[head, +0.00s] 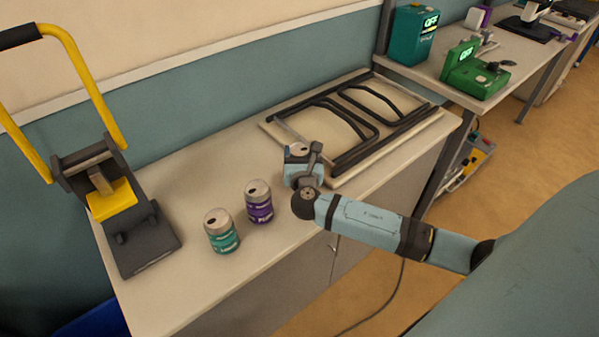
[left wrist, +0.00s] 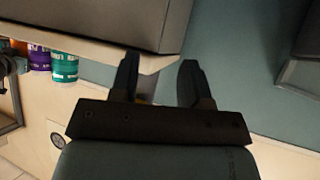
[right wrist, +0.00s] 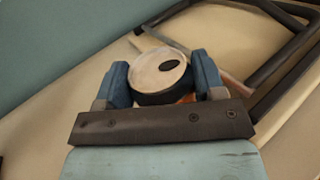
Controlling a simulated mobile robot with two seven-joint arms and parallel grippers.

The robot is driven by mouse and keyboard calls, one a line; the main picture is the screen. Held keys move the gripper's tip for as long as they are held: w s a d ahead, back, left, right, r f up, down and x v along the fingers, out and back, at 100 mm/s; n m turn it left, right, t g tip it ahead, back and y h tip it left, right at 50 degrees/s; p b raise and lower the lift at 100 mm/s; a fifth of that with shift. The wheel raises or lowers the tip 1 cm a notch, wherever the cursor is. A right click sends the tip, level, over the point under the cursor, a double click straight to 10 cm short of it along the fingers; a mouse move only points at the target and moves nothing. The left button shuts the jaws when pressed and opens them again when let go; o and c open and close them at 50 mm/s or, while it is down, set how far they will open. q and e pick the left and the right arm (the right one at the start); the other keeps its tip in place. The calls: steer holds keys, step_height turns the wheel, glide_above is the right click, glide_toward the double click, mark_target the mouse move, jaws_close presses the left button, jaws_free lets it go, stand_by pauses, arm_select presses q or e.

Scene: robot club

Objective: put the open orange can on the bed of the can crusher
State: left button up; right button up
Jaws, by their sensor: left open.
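The can crusher (head: 147,243) stands at the left of the bench in the head view, dark grey with yellow handle bars and a yellow block. My right gripper (head: 301,166) is shut around a can (head: 297,149) at the bench's middle. In the right wrist view the can (right wrist: 160,76) shows its pale lid with a dark opening, between the fingers of my right gripper (right wrist: 164,80). A sliver of orange shows below the lid; the fingers hide most of its side. My left gripper (left wrist: 160,75) is open and empty in the left wrist view, and outside the head view.
A teal can (head: 221,232) and a purple can (head: 259,202) stand between the crusher and my right gripper. A folded dark-framed item (head: 352,122) lies at the bench's right. Another table (head: 425,70) holds green devices. The bench front between cans and crusher is clear.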

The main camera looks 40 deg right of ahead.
steer(key=c, duration=0.6)
steer(key=shift+o, duration=0.2)
arm_select(q)
steer(key=shift+a, duration=0.15)
arm_select(e)
steer(key=shift+r, duration=0.15)
arm_select(q)
steer(key=shift+s+a+r+p, duration=0.1)
steer(key=shift+a+r+p, duration=0.15)
steer(key=shift+r+p, duration=1.1)
arm_select(e)
step_height(320, 180, up, 20)
steer(key=shift+p, duration=0.45)
